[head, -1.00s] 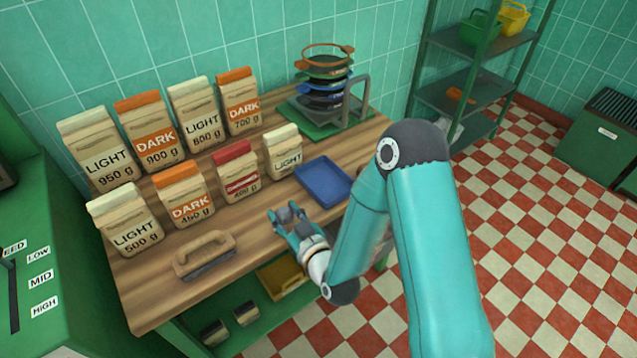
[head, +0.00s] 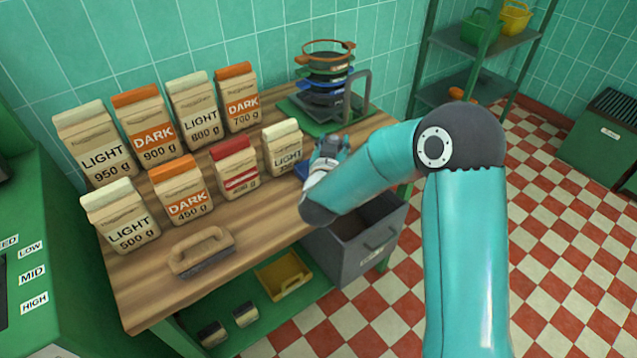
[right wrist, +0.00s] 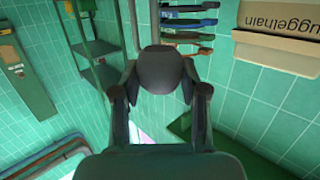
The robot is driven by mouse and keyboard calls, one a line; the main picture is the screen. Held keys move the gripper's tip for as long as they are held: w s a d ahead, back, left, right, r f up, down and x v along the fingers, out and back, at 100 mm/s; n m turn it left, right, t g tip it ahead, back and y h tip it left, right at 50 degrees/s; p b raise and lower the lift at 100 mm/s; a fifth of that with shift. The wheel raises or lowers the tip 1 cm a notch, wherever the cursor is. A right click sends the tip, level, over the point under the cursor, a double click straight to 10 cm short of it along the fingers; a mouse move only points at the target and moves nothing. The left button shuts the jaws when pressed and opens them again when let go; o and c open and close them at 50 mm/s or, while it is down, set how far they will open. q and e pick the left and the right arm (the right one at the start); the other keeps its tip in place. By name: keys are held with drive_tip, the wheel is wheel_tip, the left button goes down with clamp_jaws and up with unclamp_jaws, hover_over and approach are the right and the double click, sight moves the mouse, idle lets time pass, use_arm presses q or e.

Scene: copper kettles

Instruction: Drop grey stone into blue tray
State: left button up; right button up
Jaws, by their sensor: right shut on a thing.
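My right gripper (head: 330,148) is over the blue tray (head: 300,171) at the right side of the table, and hides most of it. Only a sliver of the tray's left edge shows. In the right wrist view the gripper (right wrist: 163,90) is shut on a dark grey rounded stone (right wrist: 163,68), held between its two fingers. In the head view I cannot make the stone out clearly from the gripper. My left gripper is not in view.
Several paper bags (head: 185,190) stand left of the tray, the nearest a small LIGHT bag (head: 283,148). A stack of sieves (head: 325,75) stands behind on a green base. A wooden-handled scraper (head: 202,252) lies in front. A grey bin (head: 345,262) stands open below the table's right edge.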

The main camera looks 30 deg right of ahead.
drive_tip(key=shift+f+b, duration=1.1)
drive_tip(key=shift+f, duration=1.05)
drive_tip(key=o, duration=1.3)
drive_tip(key=v, duration=1.2)
